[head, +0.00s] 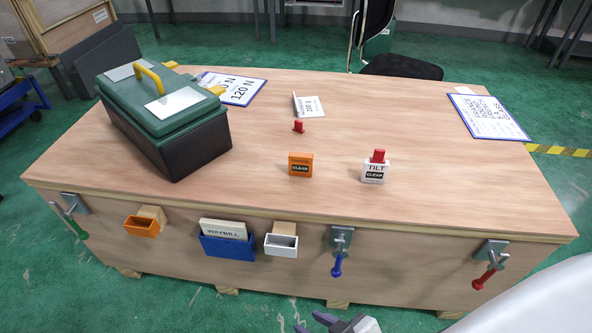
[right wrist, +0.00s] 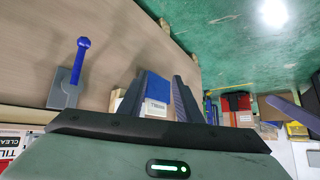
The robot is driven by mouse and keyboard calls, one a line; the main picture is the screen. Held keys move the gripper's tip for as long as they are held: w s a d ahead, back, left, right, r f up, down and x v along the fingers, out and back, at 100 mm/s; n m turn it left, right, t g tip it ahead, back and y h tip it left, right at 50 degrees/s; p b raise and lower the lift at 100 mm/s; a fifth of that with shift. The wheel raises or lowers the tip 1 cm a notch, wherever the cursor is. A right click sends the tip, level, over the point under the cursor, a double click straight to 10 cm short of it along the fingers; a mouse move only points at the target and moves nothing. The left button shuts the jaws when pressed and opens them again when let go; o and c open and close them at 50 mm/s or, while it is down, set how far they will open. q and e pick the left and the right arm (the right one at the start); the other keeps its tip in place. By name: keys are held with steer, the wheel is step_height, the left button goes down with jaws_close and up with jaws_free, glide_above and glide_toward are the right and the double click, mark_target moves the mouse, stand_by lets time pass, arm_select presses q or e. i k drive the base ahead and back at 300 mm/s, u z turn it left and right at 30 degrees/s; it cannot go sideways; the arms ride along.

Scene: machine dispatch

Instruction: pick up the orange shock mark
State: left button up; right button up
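The orange shock mark (head: 300,165) is a small orange block with a black label. It stands upright on the crate top near the front edge. A white TILT block (head: 374,171) with a red top stands to its right. My right gripper (head: 345,323) shows only by its fingertips at the bottom edge of the head view, in front of the crate and apart from the mark. In the right wrist view its two dark fingers (right wrist: 158,90) are spread with nothing held; the blue waybill pocket (right wrist: 155,85) shows between them, beyond. My left gripper is not in view.
The wooden crate (head: 420,130) carries a green toolbox (head: 165,115) at left, a small red piece (head: 298,126), a folded white card (head: 308,106) and two printed sheets. Its front bears holders and clamps with green, blue (head: 337,264) and red handles. The top around the mark is clear.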

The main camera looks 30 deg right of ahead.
mark_target(301, 164)
steer(key=u, duration=0.5)
steer(key=k, duration=1.15)
steer(key=u, duration=0.9)
steer(key=i, duration=1.45)
steer(key=z, duration=1.15)
steer(key=i, duration=0.8)
steer(key=z, duration=0.9)
